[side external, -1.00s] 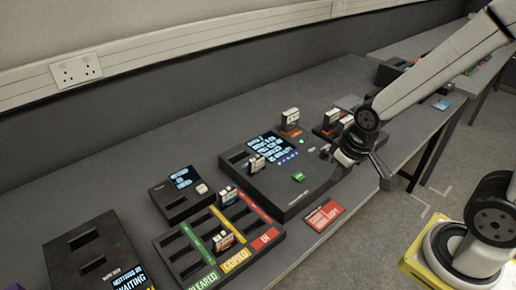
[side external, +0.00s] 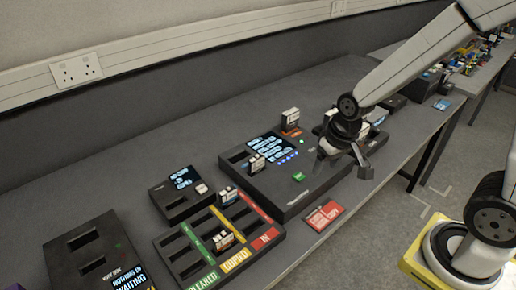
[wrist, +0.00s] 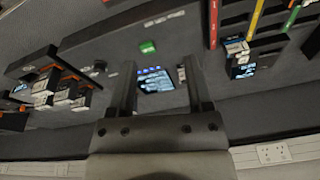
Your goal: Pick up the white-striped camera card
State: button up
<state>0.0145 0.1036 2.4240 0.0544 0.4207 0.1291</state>
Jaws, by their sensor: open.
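Several small dark camera cards with white label parts are in view; I cannot tell at this size which one has the white stripe. Some camera cards (wrist: 62,97) stand in a holder at the left of the wrist view. One card (side external: 257,163) stands in a slot of the dark reader console (side external: 300,203), and two cards (side external: 223,240) stand in the striped tray. Another card (side external: 291,119) stands upright behind the console. My gripper (wrist: 161,62) is open and empty above the console, its fingers pointing down. In the side view my arm hides part of the holder.
The tray (side external: 195,268) has green, yellow and red lanes. A small box (side external: 172,207) with a screen and a black box (side external: 75,240) stand left of the console. A red card (side external: 324,215) lies at the front edge. Bare bench (side external: 150,150) lies behind.

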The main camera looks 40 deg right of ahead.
jog(key=w+f+m+g+y, duration=0.1)
jog(key=w+f+m+y, duration=0.1)
jog(key=w+m, duration=0.8)
jog(key=m+g+y, duration=0.1)
jog(key=m+y, duration=0.1)
jog(key=m, duration=0.4)
send_near(255, 164)
jog(key=f, duration=0.1)
jog(key=w+f, duration=0.1)
jog(key=f, duration=0.1)
jog(key=shift+x, duration=3.85)
jog(key=shift+s+a, duration=0.1)
grip_shut()
